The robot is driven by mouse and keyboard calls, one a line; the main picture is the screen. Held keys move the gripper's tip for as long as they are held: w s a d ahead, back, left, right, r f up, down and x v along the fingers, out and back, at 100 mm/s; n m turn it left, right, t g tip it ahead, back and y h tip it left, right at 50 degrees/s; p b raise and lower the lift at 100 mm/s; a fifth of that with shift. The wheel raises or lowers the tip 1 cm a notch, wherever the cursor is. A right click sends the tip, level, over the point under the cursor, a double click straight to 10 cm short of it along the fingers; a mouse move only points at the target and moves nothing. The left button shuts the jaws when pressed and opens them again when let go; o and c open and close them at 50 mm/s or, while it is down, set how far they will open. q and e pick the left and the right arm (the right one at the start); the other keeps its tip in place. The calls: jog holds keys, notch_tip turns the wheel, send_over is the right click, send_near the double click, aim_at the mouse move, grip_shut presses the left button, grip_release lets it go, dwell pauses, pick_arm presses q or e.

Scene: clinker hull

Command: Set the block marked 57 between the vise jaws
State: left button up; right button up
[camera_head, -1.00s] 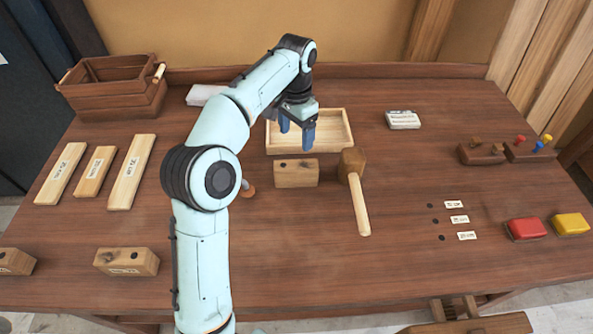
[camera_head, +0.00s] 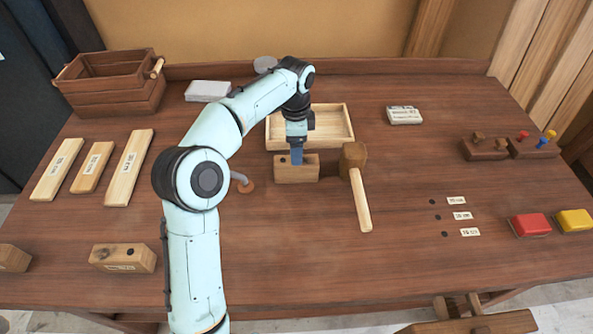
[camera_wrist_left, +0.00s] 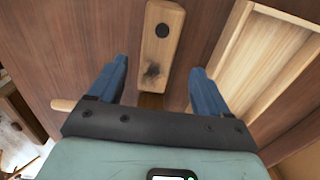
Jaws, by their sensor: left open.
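A wooden block (camera_head: 296,172) with a dark hole in its top lies mid-table, in front of a shallow tray. My left gripper (camera_head: 296,160) is open right above it, pointing down. In the left wrist view the block (camera_wrist_left: 161,45) lies between the lines of the two blue fingers (camera_wrist_left: 159,68), with space on both sides. No number shows on this block. Two similar blocks stand at the front left, one (camera_head: 122,258) with a label too small to read, one (camera_head: 14,258) at the left edge. A wooden fixture (camera_head: 458,308) at the front right edge may be the vise; its jaws are unclear.
A mallet (camera_head: 361,200) lies just right of the block; its handle (camera_wrist_left: 62,104) shows in the wrist view. The tray (camera_head: 345,130) is behind. Labelled boards (camera_head: 128,170) lie left, red (camera_head: 530,225) and yellow (camera_head: 574,220) items right. The front middle is clear.

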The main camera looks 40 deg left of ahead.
aim_at(296, 169)
pick_arm(q)
jog(key=f, duration=0.2)
jog(key=f+b, duration=0.1)
jog(key=f, duration=0.2)
jog(key=shift+s+d, duration=0.15)
jog(key=shift+d, duration=0.05)
jog(key=shift+c, duration=0.3)
grip_shut()
